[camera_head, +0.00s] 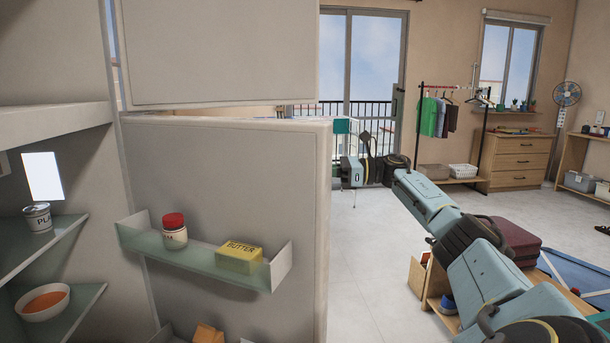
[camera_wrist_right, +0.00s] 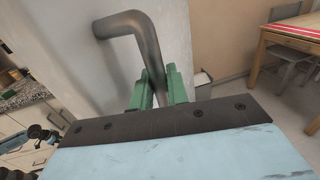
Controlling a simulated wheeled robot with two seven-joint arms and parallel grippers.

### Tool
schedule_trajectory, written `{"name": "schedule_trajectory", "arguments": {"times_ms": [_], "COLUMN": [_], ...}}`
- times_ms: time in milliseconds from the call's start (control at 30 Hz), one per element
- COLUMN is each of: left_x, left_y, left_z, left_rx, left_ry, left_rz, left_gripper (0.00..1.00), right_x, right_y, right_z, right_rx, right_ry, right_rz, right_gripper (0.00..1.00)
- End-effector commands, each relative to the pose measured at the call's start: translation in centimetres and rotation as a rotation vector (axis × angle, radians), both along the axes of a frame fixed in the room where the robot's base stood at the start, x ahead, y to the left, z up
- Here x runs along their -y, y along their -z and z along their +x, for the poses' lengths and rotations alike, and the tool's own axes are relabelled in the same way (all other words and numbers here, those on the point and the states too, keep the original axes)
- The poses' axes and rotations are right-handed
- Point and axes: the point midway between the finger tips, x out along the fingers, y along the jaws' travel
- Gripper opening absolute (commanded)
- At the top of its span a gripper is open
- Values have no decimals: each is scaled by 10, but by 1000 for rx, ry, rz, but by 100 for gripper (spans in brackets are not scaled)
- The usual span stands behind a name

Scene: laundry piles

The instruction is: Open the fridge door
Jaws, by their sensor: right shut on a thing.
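The fridge's lower door (camera_head: 235,165) stands open in the head view, its inner side facing me. A glass door shelf (camera_head: 200,262) on it holds a red-lidded jar (camera_head: 174,232) and a yellow butter box (camera_head: 239,257). My right arm reaches past the door's free edge to its outer side, and the door hides part of that gripper. In the right wrist view, my right gripper (camera_wrist_right: 160,88) has its green fingers closed around the dark bent bar handle (camera_wrist_right: 128,22) on the pale door face.
The upper door (camera_head: 220,55) is above the lower one. The fridge interior at left holds a can (camera_head: 38,218) and a bowl (camera_head: 43,301) on glass shelves. Right of the door is open floor (camera_head: 365,260), with a low wooden table and a dark red case (camera_head: 518,240) near my right arm.

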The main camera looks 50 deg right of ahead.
Motion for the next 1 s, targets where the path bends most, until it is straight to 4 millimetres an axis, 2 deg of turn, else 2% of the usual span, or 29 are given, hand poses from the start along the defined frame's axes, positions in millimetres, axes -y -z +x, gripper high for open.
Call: {"name": "schedule_trajectory", "arguments": {"times_ms": [200,533,567,700,1000], "left_x": [1,2,2,2,2], "left_y": [-2,-3,-3,-3,-2], "left_z": [1,1,1,1,1], "left_rx": [2,2,2,2,2], "left_ry": [1,1,1,1,1], "left_rz": [-2,-2,-2,-2,-2], "left_gripper": [36,36,36,36,36], "right_x": [7,7,7,7,8], "right_y": [0,0,0,0,0], "right_z": [-3,-3,-3,-3,-5], "right_rx": [1,-1,-1,-1,-1], "right_ry": [8,7,7,7,7], "right_rz": [-1,-1,-1,-1,-1], "right_gripper": [0,0,17,36,36]}}
